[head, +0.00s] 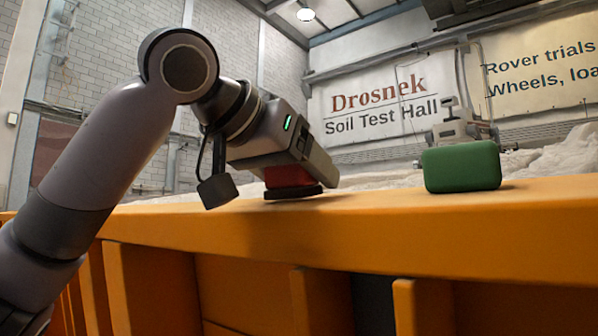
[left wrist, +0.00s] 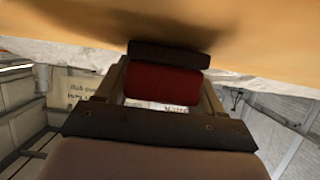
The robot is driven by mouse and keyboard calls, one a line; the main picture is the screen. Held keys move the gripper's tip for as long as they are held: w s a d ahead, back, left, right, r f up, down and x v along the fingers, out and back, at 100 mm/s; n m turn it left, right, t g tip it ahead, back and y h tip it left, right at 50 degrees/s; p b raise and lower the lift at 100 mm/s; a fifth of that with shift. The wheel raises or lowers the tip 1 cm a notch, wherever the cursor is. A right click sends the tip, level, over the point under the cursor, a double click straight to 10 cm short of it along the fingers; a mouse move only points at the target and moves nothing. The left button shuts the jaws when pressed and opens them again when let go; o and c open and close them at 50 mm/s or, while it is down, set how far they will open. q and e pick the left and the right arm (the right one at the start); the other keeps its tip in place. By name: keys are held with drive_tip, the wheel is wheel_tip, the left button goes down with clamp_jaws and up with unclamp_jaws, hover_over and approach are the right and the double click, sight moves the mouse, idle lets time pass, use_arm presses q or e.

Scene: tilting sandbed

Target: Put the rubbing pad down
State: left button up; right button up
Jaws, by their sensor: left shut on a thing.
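The rubbing pad (head: 292,191) has a red body and a dark flat underside. My left gripper (head: 318,178) is shut on its red part and points down toward the orange ledge (head: 400,222). The dark underside is at or just above the ledge's top; I cannot tell whether it touches. In the left wrist view the pad's red body (left wrist: 162,83) sits between the two fingers, with the dark part beyond it close to the orange surface (left wrist: 60,25). My right gripper is in neither view.
A green rounded block (head: 461,167) stands on the ledge to the right of the pad, with free ledge between them. Pale sand (head: 560,160) lies behind the ledge. A small grey rover-like machine (head: 458,128) stands behind the green block.

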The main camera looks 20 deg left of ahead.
use_arm(q)
drive_tip(key=shift+f, duration=0.3)
drive_tip(key=o, duration=1.1)
drive_tip(key=shift+r, duration=0.1)
drive_tip(key=shift+r, duration=0.1)
drive_tip(key=b+v, duration=0.1)
drive_tip(key=v, duration=0.5)
drive_tip(key=shift+s+d+r+b, duration=0.1)
drive_tip(key=shift+d+r+b, duration=0.1)
drive_tip(key=shift+r+b, duration=0.15)
drive_tip(key=shift+s+a+r, duration=0.15)
drive_tip(key=shift+s+a, duration=0.05)
drive_tip(key=shift+s, duration=0.15)
